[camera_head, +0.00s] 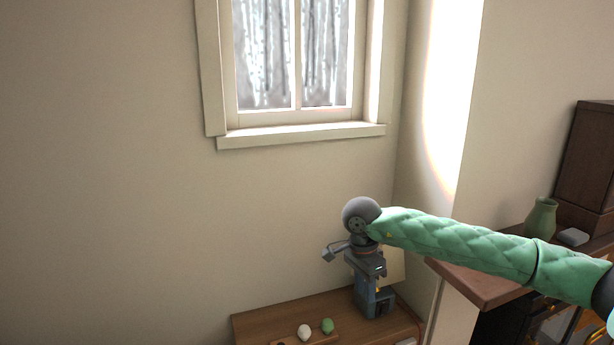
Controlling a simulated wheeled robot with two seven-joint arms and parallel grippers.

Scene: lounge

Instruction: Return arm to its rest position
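My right arm, in a green quilted sleeve, comes in from the right edge of the head view. It ends at a dark grey wrist joint, with my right gripper (374,312) hanging downward over the right part of a low wooden cabinet (270,318). The fingers are small and dark, and I cannot tell whether they are apart or closed, or whether they touch the cabinet top. I see no object clearly held. My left gripper is not in view.
A white egg-shaped object (304,332) and a green one (327,326) lie by a wooden board on the cabinet. A cream object (396,266) is partly hidden behind my gripper. At right, a green vase (541,217) and grey item (572,237) stand on a wooden top (480,284).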

